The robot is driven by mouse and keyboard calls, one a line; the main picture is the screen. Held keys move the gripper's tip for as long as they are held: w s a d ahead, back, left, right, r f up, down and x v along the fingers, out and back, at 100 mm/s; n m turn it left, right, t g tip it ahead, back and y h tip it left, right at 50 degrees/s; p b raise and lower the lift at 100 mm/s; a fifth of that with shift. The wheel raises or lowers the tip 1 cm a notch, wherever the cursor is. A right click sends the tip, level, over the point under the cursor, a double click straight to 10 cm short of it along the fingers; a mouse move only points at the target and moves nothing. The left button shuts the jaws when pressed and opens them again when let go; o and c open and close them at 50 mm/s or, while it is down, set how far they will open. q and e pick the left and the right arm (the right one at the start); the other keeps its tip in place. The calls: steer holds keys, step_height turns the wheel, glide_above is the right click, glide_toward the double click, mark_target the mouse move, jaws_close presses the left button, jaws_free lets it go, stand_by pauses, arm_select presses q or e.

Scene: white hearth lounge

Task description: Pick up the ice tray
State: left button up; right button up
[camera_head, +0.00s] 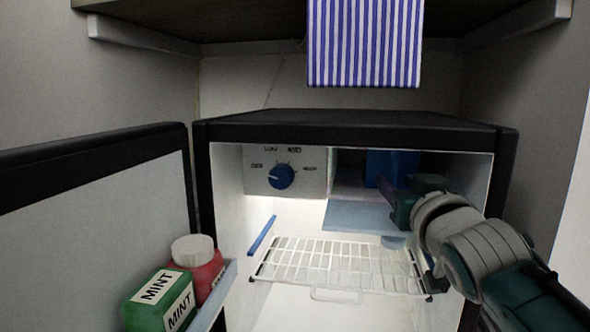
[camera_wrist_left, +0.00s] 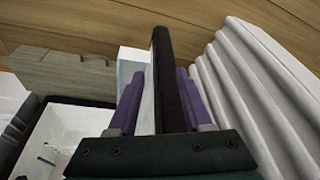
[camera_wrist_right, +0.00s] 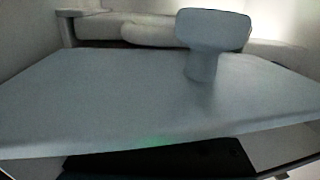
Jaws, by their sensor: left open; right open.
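A blue object (camera_head: 378,166), which looks like the ice tray, sits in the small upper right compartment of the open fridge; my right gripper partly hides it. My right gripper (camera_head: 393,190) is open at the compartment's mouth, in front of the blue object. Its fingertips are dark and hard to make out. The pale blue flap (camera_head: 350,215) lies flat below the compartment; its tab (camera_wrist_right: 213,35) shows in the right wrist view. My left gripper (camera_wrist_left: 160,95) is open, with the dark edge of a panel, probably the fridge door, between its purple fingers. It is outside the head view.
The fridge door (camera_head: 95,215) stands open at left, its shelf holding a green mint box (camera_head: 160,300) and a red jar with a white lid (camera_head: 205,275). A wire rack (camera_head: 335,265) is below the flap. A striped cloth (camera_head: 365,45) hangs above the fridge.

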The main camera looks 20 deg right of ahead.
steer(key=shift+w+d+r, duration=0.2)
steer(key=shift+w+r, duration=0.05)
steer(key=shift+w, duration=0.1)
steer(key=shift+s+a+f, duration=0.25)
steer(key=shift+s+a, duration=0.05)
steer(key=shift+s, duration=0.15)
steer(key=shift+s+a+f, duration=0.2)
steer(key=shift+s+a, duration=0.1)
steer(key=shift+s, duration=0.15)
steer(key=c, duration=0.3)
steer(key=shift+c, duration=0.9)
steer(key=shift+w+d+r, duration=0.2)
steer(key=shift+w+d, duration=0.05)
steer(key=shift+w, duration=0.15)
jaws_close()
arm_select(q)
steer(key=shift+s+a, duration=0.2)
steer(key=shift+a, duration=0.15)
arm_select(e)
steer(key=shift+s, duration=0.1)
arm_select(q)
steer(key=shift+s, duration=0.15)
arm_select(e)
steer(key=shift+s+a, duration=0.1)
